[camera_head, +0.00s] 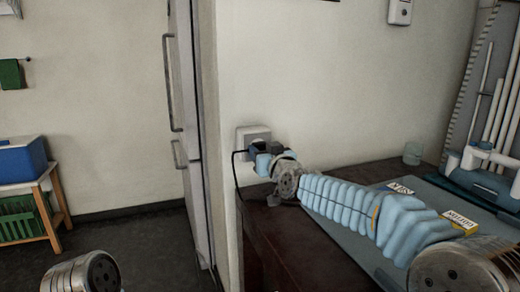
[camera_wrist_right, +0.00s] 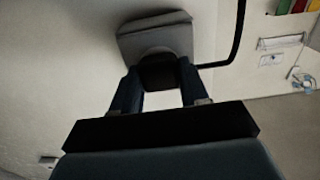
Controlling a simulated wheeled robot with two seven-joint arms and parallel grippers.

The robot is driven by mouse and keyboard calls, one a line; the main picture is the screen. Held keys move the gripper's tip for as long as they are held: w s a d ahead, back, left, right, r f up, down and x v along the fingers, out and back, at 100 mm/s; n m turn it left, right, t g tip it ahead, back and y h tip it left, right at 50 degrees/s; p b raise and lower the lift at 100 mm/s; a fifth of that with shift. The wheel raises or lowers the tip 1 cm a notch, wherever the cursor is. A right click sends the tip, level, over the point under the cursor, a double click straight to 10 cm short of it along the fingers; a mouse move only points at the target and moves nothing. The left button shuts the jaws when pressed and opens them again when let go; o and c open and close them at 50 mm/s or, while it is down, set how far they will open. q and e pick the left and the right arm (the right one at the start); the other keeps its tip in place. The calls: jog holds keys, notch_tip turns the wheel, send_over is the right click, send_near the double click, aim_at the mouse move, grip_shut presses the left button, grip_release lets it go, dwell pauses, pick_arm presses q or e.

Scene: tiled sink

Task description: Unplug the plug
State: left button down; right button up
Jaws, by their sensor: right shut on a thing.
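A light grey wall socket (camera_head: 252,132) is on the wall above the back left corner of the dark counter. It also shows in the right wrist view (camera_wrist_right: 152,36). A black plug (camera_wrist_right: 157,73) is at the socket's face, with a black cord beside it. My right gripper (camera_head: 255,149) reaches the socket from the right. In the right wrist view its two fingers (camera_wrist_right: 158,86) are on either side of the plug, shut on it. The plug's pins are hidden, so I cannot tell how deep it sits. My left gripper is out of view; only a part of my left arm shows.
The black cord (camera_head: 234,168) hangs in a loop left of the socket. A tall fridge (camera_head: 188,130) stands to its left.

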grip_shut()
jog(key=shift+s, duration=0.1)
jog(key=shift+b+v, duration=1)
jog(key=shift+v, duration=1.85)
